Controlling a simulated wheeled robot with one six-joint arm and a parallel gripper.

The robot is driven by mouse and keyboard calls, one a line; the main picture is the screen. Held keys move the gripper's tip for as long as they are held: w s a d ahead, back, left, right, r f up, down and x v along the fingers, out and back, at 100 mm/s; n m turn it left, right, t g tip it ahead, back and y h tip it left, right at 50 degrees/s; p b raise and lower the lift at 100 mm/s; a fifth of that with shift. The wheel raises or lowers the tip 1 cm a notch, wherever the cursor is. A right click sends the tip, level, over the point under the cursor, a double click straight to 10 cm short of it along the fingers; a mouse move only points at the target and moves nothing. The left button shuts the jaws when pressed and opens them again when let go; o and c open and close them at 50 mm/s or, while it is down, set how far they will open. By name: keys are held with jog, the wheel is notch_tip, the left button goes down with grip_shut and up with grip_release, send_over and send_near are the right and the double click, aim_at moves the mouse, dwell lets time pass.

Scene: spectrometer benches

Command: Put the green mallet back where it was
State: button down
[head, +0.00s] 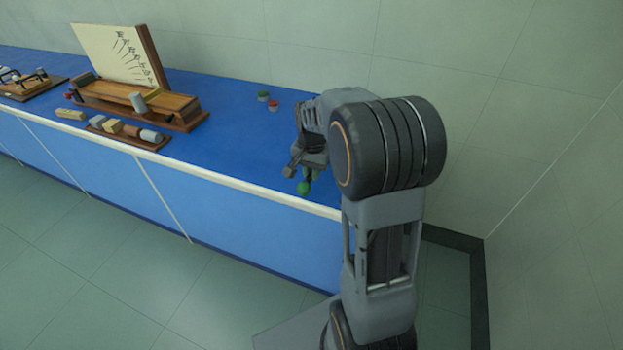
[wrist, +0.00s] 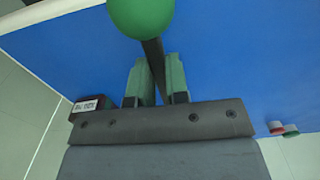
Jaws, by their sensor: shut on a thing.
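The green mallet has a round green head (head: 303,188) and a dark handle. My gripper (head: 302,165) is shut on the handle near the right end of the blue bench (head: 230,140), in front of my arm. In the wrist view the green mallet head (wrist: 140,14) is at the top, and its dark handle (wrist: 154,58) runs down between the two green-padded fingers of my gripper (wrist: 154,78). The far end of the handle is hidden by the gripper body. I cannot tell the mallet's height over the bench top.
At the left, a wooden instrument (head: 140,104) with an upright panel (head: 115,52) stands on the bench. A tray of several small blocks (head: 130,138) lies before it. Small green (head: 263,95) and red (head: 273,105) pieces lie near the back. The bench between is clear.

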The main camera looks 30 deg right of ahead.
jog(key=shift+w+f, duration=0.15)
jog(key=shift+f, duration=0.75)
jog(key=shift+w+f, duration=0.1)
jog(key=shift+f, duration=0.8)
jog(key=shift+f, duration=0.1)
jog(key=shift+f, duration=0.15)
jog(key=c, duration=1.1)
grip_release()
